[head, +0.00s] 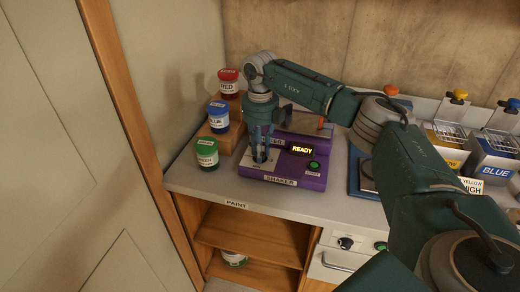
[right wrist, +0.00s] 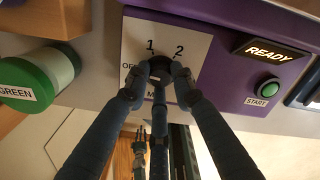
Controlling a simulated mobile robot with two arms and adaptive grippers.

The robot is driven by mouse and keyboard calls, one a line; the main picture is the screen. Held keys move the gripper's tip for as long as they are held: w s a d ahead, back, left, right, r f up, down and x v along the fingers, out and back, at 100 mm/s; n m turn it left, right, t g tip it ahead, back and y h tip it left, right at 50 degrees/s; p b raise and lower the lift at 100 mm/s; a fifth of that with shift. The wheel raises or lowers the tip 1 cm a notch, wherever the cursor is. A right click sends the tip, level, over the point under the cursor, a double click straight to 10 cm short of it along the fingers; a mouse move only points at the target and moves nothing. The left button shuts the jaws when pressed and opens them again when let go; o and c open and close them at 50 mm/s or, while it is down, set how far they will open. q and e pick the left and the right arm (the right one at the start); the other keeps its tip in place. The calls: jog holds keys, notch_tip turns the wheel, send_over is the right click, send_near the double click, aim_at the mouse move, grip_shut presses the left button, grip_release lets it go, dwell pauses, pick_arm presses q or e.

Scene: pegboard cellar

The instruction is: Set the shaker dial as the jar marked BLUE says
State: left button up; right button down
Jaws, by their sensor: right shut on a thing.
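The purple shaker (head: 312,177) stands on the counter, its display reading READY. My right gripper (head: 262,157) points down at the shaker's pale dial plate (right wrist: 195,45) and is shut on the dial knob (right wrist: 158,65). The plate shows 1, 2, part of OFF and an M; my fingers hide the rest, and I cannot tell where the knob points. The jar marked BLUE (head: 218,122), with a blue lid, stands left of the shaker; only its name is legible. What looks like my left gripper (right wrist: 140,145) shows small and dark in the right wrist view.
A red-lidded jar marked RED (head: 229,88) and a green-lidded jar marked GREEN (head: 207,155) stand beside the blue one. The green START button (head: 314,165) is right of the dial. Paint containers (head: 490,160) with wire racks stand at the right.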

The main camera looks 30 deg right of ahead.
jog(key=m+p, duration=0.1)
jog(key=m, duration=0.5)
jog(key=shift+r+p, duration=0.15)
jog(key=shift+p, duration=0.2)
jog(key=m+p, duration=0.1)
jog(key=m, duration=0.4)
jog(key=m+p, duration=0.2)
jog(key=m, duration=0.4)
jog(key=shift+m+p, duration=1.2)
jog(key=shift+m, duration=1.7)
jog(key=c, duration=1.5)
grip_release()
